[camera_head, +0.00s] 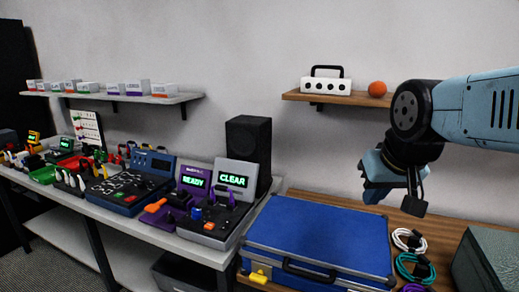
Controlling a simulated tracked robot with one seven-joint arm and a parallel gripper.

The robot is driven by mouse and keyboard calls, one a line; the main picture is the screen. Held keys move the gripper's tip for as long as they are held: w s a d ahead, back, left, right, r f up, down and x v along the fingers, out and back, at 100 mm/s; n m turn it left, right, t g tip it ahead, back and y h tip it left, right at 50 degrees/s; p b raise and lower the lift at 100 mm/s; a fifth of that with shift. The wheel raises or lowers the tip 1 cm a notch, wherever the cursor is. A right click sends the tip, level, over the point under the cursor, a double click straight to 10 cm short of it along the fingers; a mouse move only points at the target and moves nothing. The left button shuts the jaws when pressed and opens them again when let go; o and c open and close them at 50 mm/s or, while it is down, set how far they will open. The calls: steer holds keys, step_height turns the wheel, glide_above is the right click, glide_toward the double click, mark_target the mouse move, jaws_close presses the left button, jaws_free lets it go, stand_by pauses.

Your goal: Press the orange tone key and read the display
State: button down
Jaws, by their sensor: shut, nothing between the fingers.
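A grey device (237,170) on the left bench has a raised display (233,180) that reads "CLEAR" in green. A small orange key (209,226) sits at the front of its dark panel. Beside it on the left, a purple device (162,220) has a display (193,181) reading "READY" and an orange part (155,206) on its panel. I cannot tell from the picture which orange part is the tone key. My gripper (374,194) hangs at the right, above the wooden table and behind the blue case's right end, well away from both devices. It is shut and empty.
A black speaker (248,145) stands behind the grey device. A large blue case (320,240) lies right of the bench. Coiled cables (409,240) and a dark green box (490,262) are farther right. A wooden shelf (340,97) holds a white box and an orange ball.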

steer(key=shift+s+d, duration=0.4)
steer(key=shift+s, duration=0.25)
steer(key=shift+s+d, duration=0.4)
steer(key=shift+s, duration=0.2)
